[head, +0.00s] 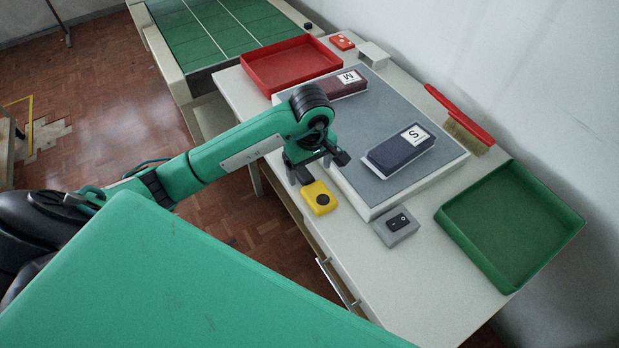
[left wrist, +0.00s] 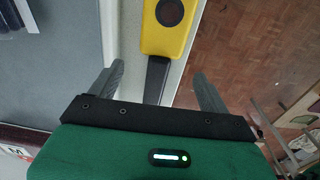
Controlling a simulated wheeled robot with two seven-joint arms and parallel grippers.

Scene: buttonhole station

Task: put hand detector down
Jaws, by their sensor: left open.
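The hand detector is a yellow head (head: 320,199) with a round black disc and a black handle. It appears to lie on the table's pale front strip, beside the grey pad. My left gripper (head: 317,168) is above its handle end. In the left wrist view the yellow head (left wrist: 168,32) is at the top, and the black handle (left wrist: 156,80) runs down between the spread fingers of my left gripper (left wrist: 158,72). The fingers are open, with a gap on both sides of the handle. My right gripper is not in view.
The grey pad (head: 378,118) carries a dark block marked S (head: 400,150) and a maroon one marked M (head: 345,84). A grey switch box (head: 396,228), green tray (head: 512,225), red tray (head: 291,64) and red-backed brush (head: 460,117) stand around it. The table's front edge is close to the detector.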

